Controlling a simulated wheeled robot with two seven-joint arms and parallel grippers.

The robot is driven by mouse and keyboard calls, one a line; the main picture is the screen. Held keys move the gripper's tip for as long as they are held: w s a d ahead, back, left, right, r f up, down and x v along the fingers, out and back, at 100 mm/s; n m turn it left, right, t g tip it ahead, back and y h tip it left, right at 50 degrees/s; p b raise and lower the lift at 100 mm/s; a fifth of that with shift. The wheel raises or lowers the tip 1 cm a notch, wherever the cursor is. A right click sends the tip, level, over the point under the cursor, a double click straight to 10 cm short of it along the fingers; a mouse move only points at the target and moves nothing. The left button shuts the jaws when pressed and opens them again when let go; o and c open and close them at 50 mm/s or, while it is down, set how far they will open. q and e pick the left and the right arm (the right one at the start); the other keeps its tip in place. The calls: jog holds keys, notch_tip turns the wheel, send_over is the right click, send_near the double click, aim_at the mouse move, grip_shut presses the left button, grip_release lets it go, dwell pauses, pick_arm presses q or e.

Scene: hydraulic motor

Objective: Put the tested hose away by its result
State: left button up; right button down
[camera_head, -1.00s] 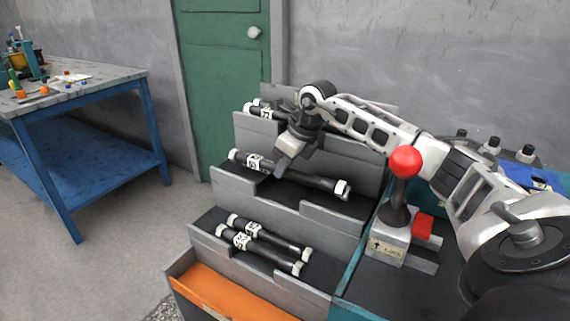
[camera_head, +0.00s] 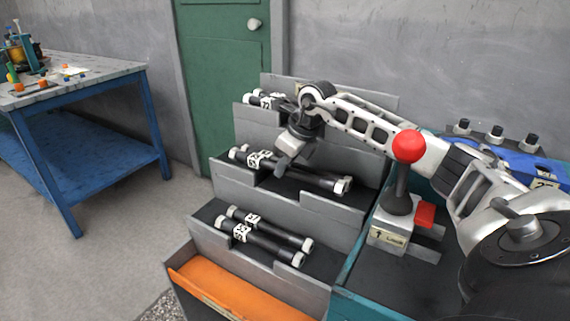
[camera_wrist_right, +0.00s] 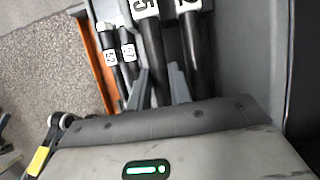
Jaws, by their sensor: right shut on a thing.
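The rack (camera_head: 250,190) has stepped tiers holding black hoses with white number tags and pale end fittings. My right gripper (camera_head: 281,168) reaches down to the middle tier and is shut on a hose (camera_head: 310,178), the front one of a pair there. In the right wrist view this tagged hose (camera_wrist_right: 153,55) runs between the two fingers (camera_wrist_right: 160,88). A second hose (camera_wrist_right: 192,55) lies close beside it. Two more hoses lie on the bottom tier (camera_head: 262,240), and others on the top tier (camera_head: 265,99), partly hidden by my arm. My left gripper is not in view.
An orange bin (camera_head: 220,290) sits at the rack's front. A red-knobbed lever (camera_head: 400,190) stands on the bench at right, with a blue part (camera_head: 540,168) behind. A blue table (camera_head: 75,95) stands at left; the floor between is clear.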

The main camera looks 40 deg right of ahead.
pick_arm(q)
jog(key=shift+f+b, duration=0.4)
pick_arm(e)
jog(key=shift+f, duration=0.65)
jog(key=c, duration=1.2)
grip_release()
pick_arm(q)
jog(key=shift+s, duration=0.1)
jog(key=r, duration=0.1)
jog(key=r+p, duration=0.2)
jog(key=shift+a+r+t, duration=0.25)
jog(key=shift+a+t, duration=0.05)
pick_arm(e)
jog(key=v, duration=1.6)
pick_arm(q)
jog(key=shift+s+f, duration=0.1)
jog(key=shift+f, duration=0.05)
